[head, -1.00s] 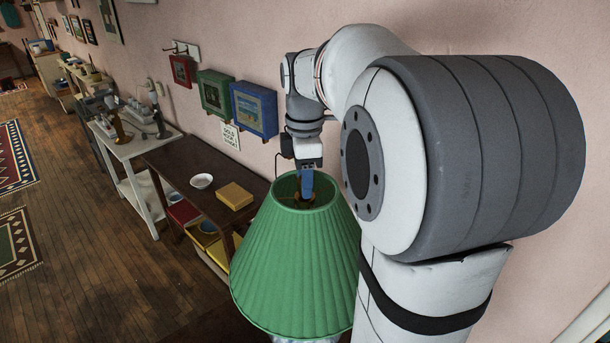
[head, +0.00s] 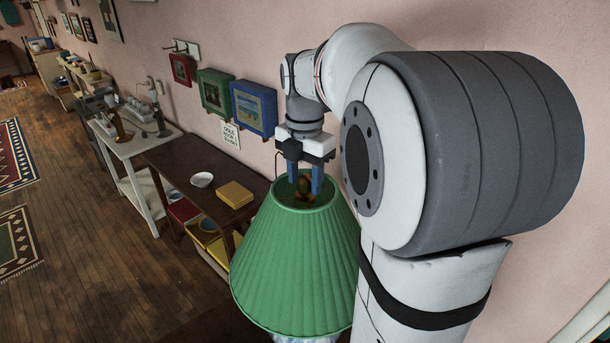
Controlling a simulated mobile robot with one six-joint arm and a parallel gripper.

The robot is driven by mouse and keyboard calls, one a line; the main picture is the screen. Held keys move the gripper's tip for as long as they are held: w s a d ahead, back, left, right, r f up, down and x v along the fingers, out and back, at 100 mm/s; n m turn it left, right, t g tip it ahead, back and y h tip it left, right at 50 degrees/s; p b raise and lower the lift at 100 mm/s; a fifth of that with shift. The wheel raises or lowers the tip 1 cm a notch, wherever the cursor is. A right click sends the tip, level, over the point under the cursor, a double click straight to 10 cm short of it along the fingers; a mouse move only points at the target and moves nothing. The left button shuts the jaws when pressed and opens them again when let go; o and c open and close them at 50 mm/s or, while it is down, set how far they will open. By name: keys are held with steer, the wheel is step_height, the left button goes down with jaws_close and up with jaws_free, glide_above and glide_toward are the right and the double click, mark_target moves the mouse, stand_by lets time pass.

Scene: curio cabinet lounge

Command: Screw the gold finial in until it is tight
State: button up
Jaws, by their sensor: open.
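The gold finial (head: 304,184) shows inside the top opening of the green pleated lampshade (head: 294,258). It looks upright, but its lower part is dark and its thread cannot be seen. My gripper (head: 305,187) points down into the shade's opening. Its two blue fingers are apart, one on each side of the finial, and appear not to touch it. The lamp's body below the shade is mostly hidden.
A dark wooden table (head: 195,164) with a white bowl (head: 202,180) and a yellow box (head: 235,195) stands left of the lamp. Blue (head: 253,108) and green (head: 215,92) frames hang on the pink wall behind my gripper. Wooden floor lies open at the left.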

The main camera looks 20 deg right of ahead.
steer(key=n, duration=0.4)
steer(key=shift+n, duration=0.3)
steer(key=n, duration=0.3)
steer(key=shift+n, duration=0.4)
steer(key=shift+c, duration=0.2)
jaws_close()
steer(key=shift+p, duration=0.3)
